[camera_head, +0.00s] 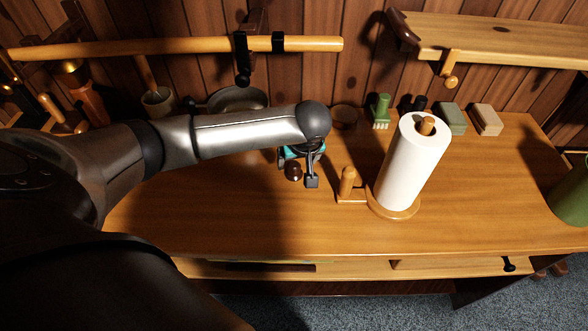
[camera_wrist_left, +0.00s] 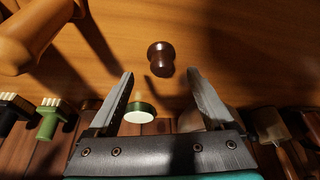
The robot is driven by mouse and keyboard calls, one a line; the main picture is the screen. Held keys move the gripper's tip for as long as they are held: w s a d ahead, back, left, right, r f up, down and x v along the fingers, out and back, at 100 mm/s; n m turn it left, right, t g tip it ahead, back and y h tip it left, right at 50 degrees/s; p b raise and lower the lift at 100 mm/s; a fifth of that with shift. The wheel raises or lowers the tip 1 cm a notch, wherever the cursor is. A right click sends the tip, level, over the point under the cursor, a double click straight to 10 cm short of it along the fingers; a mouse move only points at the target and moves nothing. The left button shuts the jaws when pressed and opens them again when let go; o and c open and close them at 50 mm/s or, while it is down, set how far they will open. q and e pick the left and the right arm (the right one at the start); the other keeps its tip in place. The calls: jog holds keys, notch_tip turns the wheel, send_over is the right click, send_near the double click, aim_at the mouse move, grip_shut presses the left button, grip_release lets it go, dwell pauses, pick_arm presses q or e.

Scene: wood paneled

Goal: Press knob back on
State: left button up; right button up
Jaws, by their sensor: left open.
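A small dark brown knob (camera_head: 293,171) lies on the wooden worktop (camera_head: 240,225), apart from any drawer front. In the left wrist view the knob (camera_wrist_left: 160,59) is between and just beyond the fingertips, not held. My left gripper (camera_head: 300,169) is open, low over the worktop beside the knob; its fingers also show in the left wrist view (camera_wrist_left: 162,75). Below the worktop edge is a drawer front (camera_head: 350,268), with a dark knob (camera_head: 508,265) at its right part. The left part is shadowed, so its details are unclear. My right gripper is out of view.
A paper towel roll (camera_head: 410,165) on a wooden stand is right of the gripper. Brushes (camera_head: 380,110), sponges (camera_head: 452,118), a pan (camera_head: 238,99) and a mug (camera_head: 158,101) line the back. A green cylinder (camera_head: 572,195) is far right. The front worktop is clear.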

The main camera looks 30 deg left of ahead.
aim_at(294, 165)
pick_arm(q)
jog(key=shift+b+x, duration=0.55)
jog(key=shift+x, duration=2.05)
jog(key=shift+a+r, duration=0.1)
jog(key=shift+a, duration=0.05)
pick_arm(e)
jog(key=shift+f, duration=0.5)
pick_arm(q)
grip_shut()
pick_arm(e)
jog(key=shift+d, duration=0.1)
pick_arm(q)
notch_tip(294, 165, up, 20)
jog(key=p, duration=0.3)
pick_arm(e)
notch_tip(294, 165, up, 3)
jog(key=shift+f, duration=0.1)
